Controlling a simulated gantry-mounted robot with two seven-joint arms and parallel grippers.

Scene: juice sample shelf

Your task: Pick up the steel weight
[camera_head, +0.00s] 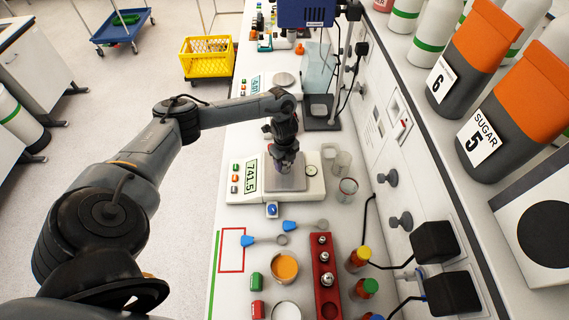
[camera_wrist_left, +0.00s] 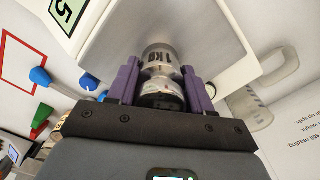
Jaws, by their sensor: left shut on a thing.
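My left gripper (camera_head: 286,165) is low over the steel pan (camera_head: 284,180) of the nearer balance (camera_head: 312,186). In the left wrist view, its purple fingers (camera_wrist_left: 163,85) are shut on the shiny steel weight (camera_wrist_left: 160,58), one finger on each side. The weight's face carries a marking that looks like "1KG". In the head view the gripper mostly hides the weight, and I cannot tell whether it touches the pan. The balance display (camera_head: 251,175) appears to read 741.5. My right gripper is not in view.
Two glass beakers (camera_head: 347,187) stand right of the balance. A red block (camera_head: 325,281) holds several smaller metal weights in front. Blue-handled scoops (camera_head: 262,240), an orange-filled dish (camera_head: 284,267) and bottles (camera_head: 357,259) surround it. The wall with plugs and cables borders the bench on the right.

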